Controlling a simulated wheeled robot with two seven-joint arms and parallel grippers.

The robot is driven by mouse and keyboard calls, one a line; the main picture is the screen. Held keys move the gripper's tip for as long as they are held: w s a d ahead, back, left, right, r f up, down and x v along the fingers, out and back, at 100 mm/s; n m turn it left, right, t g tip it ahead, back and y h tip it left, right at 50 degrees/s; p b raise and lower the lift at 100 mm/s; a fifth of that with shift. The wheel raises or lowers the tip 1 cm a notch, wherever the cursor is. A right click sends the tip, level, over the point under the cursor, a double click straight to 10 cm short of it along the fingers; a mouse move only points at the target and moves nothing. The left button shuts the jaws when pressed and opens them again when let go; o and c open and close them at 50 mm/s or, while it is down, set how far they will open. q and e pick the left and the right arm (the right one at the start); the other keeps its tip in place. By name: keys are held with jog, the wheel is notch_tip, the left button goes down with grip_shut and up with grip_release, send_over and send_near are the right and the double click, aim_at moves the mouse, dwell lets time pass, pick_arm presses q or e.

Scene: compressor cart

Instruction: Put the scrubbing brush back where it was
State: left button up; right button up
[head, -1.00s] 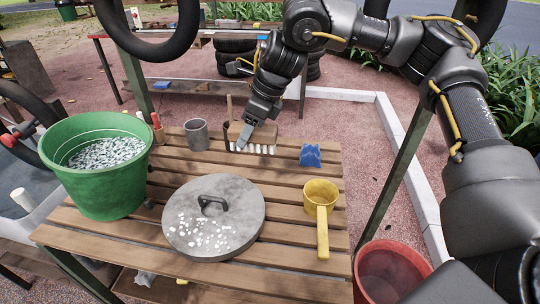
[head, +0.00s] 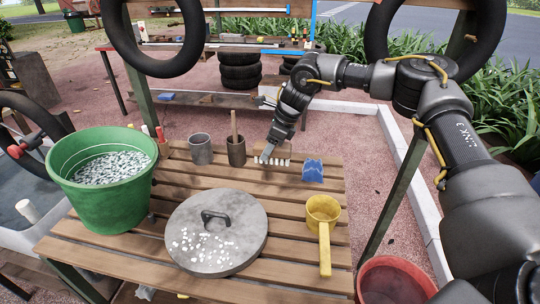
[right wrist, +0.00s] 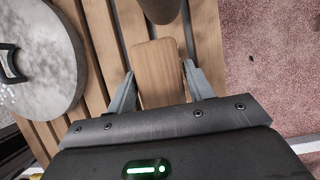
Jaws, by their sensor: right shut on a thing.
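The scrubbing brush (head: 275,158) is a wooden block with white bristles facing down. It is at the back of the slatted table (head: 180,182), between the brown cup and the blue block. My right gripper (head: 267,153) is shut on it from above. In the right wrist view, the plain wooden top of the brush (right wrist: 155,62) sits between the two fingers of the right gripper (right wrist: 158,74). I cannot tell whether the bristles touch the slats. My left gripper is in neither view.
A brown cup (head: 236,156) with a wooden handle stands just left of the brush, and a grey cup (head: 201,150) beyond it. A blue block (head: 313,171) is to the right. A grey lid (head: 217,250), yellow scoop (head: 323,212) and green bucket (head: 75,195) stand nearer.

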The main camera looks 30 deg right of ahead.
jog(key=f, duration=0.3)
jog(key=shift+w+d+f, duration=0.25)
jog(key=shift+d+f, duration=0.05)
jog(key=shift+f, duration=0.2)
jog(key=o, duration=1)
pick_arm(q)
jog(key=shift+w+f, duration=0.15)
